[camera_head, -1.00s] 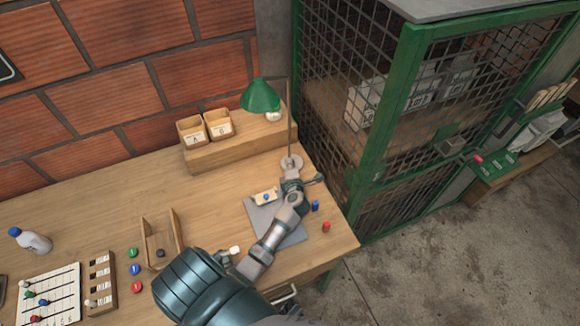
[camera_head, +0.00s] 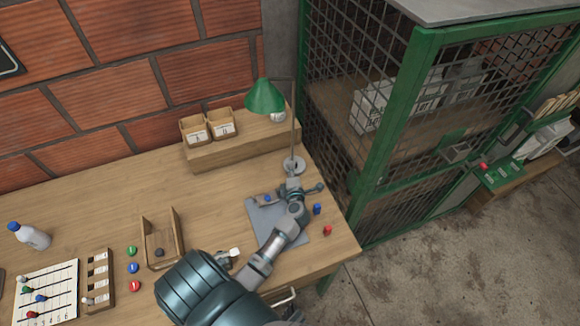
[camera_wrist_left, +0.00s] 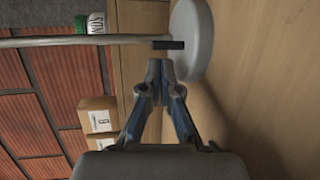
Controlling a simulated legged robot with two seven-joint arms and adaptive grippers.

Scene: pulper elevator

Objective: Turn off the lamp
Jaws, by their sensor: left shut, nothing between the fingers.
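The lamp has a green shade (camera_head: 265,97) with a pale bulb (camera_head: 278,116) under it, a thin upright pole (camera_head: 294,130) and a round grey base (camera_head: 293,164). It stands at the right end of the table. In the wrist view the base (camera_wrist_left: 193,40) and a small black piece (camera_wrist_left: 168,45) on the pole show just past my fingertips. My left gripper (camera_wrist_left: 160,68) is shut and empty, close to that black piece; I cannot tell whether they touch. In the head view the left gripper (camera_head: 293,183) is just in front of the base. My right gripper is not in view.
Two small boxes (camera_head: 208,128) sit on a wooden riser (camera_head: 235,148) left of the lamp. A grey pad (camera_head: 262,222), blue and red pieces (camera_head: 327,230), a wooden tray (camera_head: 177,240) and a bottle (camera_head: 32,236) are on the table. A green mesh cage (camera_head: 385,140) stands right.

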